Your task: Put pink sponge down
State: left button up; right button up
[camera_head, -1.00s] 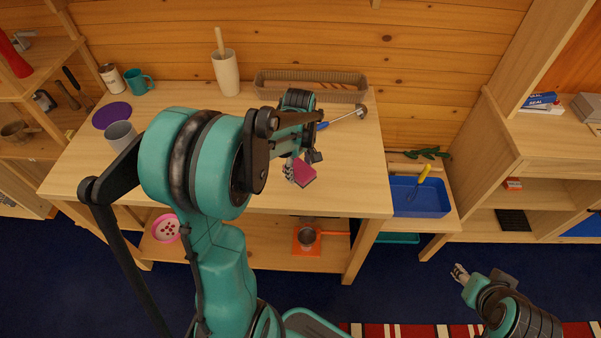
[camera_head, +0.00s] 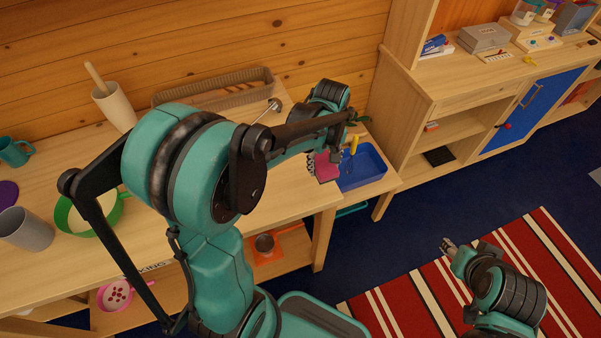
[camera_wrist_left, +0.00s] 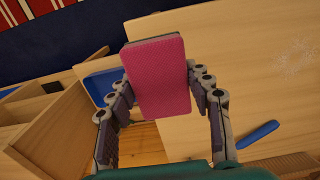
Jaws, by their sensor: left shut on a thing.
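The pink sponge (camera_wrist_left: 157,80) is a rectangular block with a dark layer on its back. In the left wrist view it sits between the two fingers of my left gripper (camera_wrist_left: 160,105), which is shut on it. In the head view the sponge (camera_head: 325,168) is held near the table's right end, close to the blue tray (camera_head: 360,167); I cannot tell its exact height. My left gripper (camera_head: 312,163) is partly hidden by its arm there. My right gripper (camera_head: 447,246) is empty over the floor at the lower right, its fingers small and hard to read.
The wooden table (camera_head: 290,190) has a bare right part. A woven basket (camera_head: 215,90) lies at its back, with a ladle (camera_head: 268,108) near it. A green pan (camera_head: 90,215) and grey cup (camera_head: 25,229) stand at the left. A shelf unit (camera_head: 410,110) rises on the right.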

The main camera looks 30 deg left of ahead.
pick_arm(q)
jog(key=b, duration=0.2)
send_over(295, 178)
notch_tip(295, 178, down, 6)
jog(key=shift+d+r, duration=0.1)
jog(key=shift+r, duration=0.15)
jog(key=shift+f+b, duration=1)
jog(key=shift+f, duration=0.9)
jog(key=shift+f, duration=0.15)
jog(key=o, duration=1.2)
